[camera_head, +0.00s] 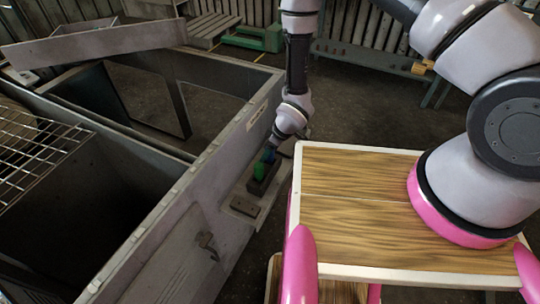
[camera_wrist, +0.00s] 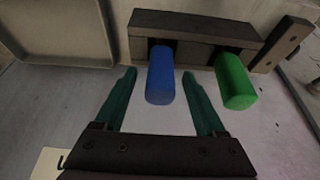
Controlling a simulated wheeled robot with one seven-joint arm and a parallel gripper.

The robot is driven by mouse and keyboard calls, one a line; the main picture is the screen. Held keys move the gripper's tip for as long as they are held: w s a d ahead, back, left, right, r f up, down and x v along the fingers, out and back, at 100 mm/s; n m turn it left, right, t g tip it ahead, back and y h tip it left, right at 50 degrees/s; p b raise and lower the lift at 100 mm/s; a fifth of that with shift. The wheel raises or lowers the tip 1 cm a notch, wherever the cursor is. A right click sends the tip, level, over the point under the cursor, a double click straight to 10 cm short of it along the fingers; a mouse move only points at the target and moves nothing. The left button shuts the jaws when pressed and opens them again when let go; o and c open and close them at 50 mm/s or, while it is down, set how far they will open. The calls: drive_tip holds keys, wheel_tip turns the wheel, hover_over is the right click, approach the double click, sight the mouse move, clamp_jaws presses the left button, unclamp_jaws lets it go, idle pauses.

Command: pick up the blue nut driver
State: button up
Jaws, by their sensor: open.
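The blue nut driver (camera_wrist: 160,78) shows as a blue cylindrical handle in the wrist view. Its far end goes into a dark holder block (camera_wrist: 190,27), and its shaft is hidden there. My gripper (camera_wrist: 164,78) is open, with one green finger on each side of the blue handle and a gap on both sides. In the head view, my gripper (camera_head: 269,153) is small and lies close to the holder beside the grey housing. The blue handle is hard to make out there.
A green handle (camera_wrist: 235,82) sits in the same holder, just right of my right finger. A grey tray-like panel (camera_wrist: 62,30) is at upper left. In the head view, the grey housing wall (camera_head: 215,145) stands left of the arm, and my wooden-topped base is at right.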

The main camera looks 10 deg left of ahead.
drive_tip(key=shift+w+a+f, duration=0.15)
drive_tip(key=shift+a+f, duration=0.05)
drive_tip(key=shift+f, duration=0.4)
clamp_jaws()
drive_tip(key=shift+r, duration=0.15)
wheel_tip(320, 180, up, 10)
drive_tip(key=shift+f, duration=0.1)
idle(0.3)
